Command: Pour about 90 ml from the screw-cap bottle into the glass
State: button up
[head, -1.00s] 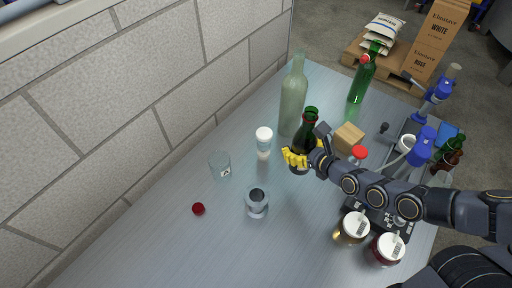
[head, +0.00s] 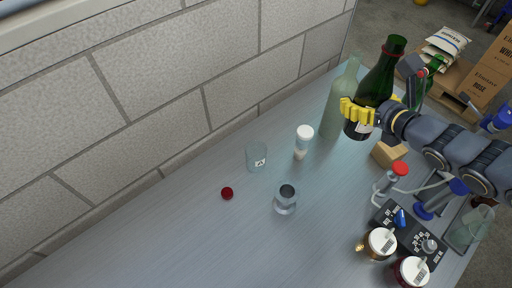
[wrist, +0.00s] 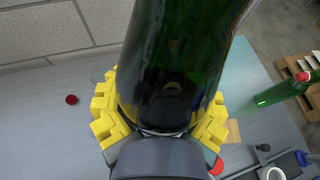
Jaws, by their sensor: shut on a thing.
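My gripper (head: 358,112) has its yellow fingers shut around the lower part of a dark green bottle (head: 379,80). The bottle is upright or nearly so, raised above the table, its open-looking mouth at the top. In the wrist view the green bottle (wrist: 180,60) fills the middle, with dark liquid in it and yellow fingers on both sides. A clear tumbler (head: 257,158) with a small marked label stands left on the table. A stemmed or footed clear glass (head: 286,199) stands nearer the front. A small dark red round thing (head: 227,193), perhaps a cap, lies left of it.
A pale green bottle (head: 342,105) stands just left of the held bottle. A white-capped small container (head: 303,141), a wooden block (head: 389,152), a red-topped dispenser (head: 400,169) and two lidded jars (head: 381,243) are nearby. The left front table is clear.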

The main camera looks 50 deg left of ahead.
jog(key=shift+r, duration=0.95)
jog(key=shift+w+a, duration=0.1)
jog(key=shift+w, duration=0.3)
jog(key=w+a+r+n+g, duration=0.25)
jog(key=w+a, duration=0.35)
jog(key=a, duration=0.3)
jog(key=s+a+f+n+g, duration=0.3)
jog(key=s+a+n+g, duration=0.5)
jog(key=a, duration=0.3)
notch_tip(320, 180, down, 19)
jog(key=m, duration=0.1)
jog(key=shift+s+a+r+h, duration=0.2)
jog(key=shift+s+h, duration=0.1)
jog(key=shift+h, duration=0.1)
jog(key=shift+w, duration=0.1)
